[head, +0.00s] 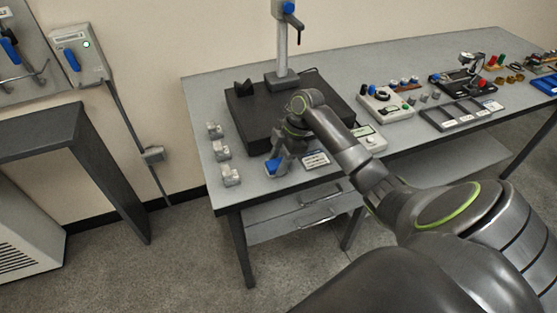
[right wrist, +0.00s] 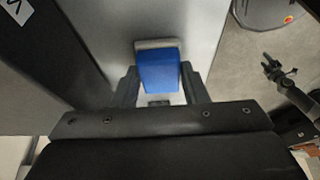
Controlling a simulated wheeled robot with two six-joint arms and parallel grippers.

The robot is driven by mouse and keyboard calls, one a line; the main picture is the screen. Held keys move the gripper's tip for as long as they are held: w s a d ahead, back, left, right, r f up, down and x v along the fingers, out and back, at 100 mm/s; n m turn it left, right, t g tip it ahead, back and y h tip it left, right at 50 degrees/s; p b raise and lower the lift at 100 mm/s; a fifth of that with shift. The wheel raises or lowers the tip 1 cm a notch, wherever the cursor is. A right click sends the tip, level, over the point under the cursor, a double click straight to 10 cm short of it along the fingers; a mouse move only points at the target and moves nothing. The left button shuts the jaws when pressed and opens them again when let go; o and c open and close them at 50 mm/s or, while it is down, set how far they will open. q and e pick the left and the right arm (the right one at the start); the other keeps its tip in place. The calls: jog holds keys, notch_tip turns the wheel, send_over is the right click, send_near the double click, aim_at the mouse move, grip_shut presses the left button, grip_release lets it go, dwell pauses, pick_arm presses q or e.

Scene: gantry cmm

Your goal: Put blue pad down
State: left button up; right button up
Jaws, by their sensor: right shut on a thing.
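The blue pad (head: 272,167) is at the tips of my right gripper (head: 276,158), low over the left front part of the grey table (head: 245,190). In the right wrist view, the blue pad (right wrist: 158,72) with a pale grey end sits between the two dark fingers of my right gripper (right wrist: 158,84), which are shut on it. Bare grey table surface (right wrist: 190,25) shows behind it. I cannot tell whether the pad touches the table. My left gripper is not identifiable in these views.
Several small grey metal blocks (head: 222,151) stand in a row left of the gripper. A black slab (head: 250,115) with a column (head: 282,50) is behind it. A small label plate (head: 315,159) lies just right. Control boxes and trays (head: 385,105) stand farther right. The table's front edge is close.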

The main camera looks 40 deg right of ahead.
jog(key=shift+f, duration=0.15)
jog(key=o, duration=1.1)
jog(key=shift+c, duration=0.2)
jog(key=shift+d+r, duration=0.1)
jog(key=shift+r, duration=0.2)
jog(key=b+v, duration=0.1)
jog(key=v, duration=1)
jog(key=shift+r, duration=0.35)
jog(key=shift+s+d+f, duration=0.1)
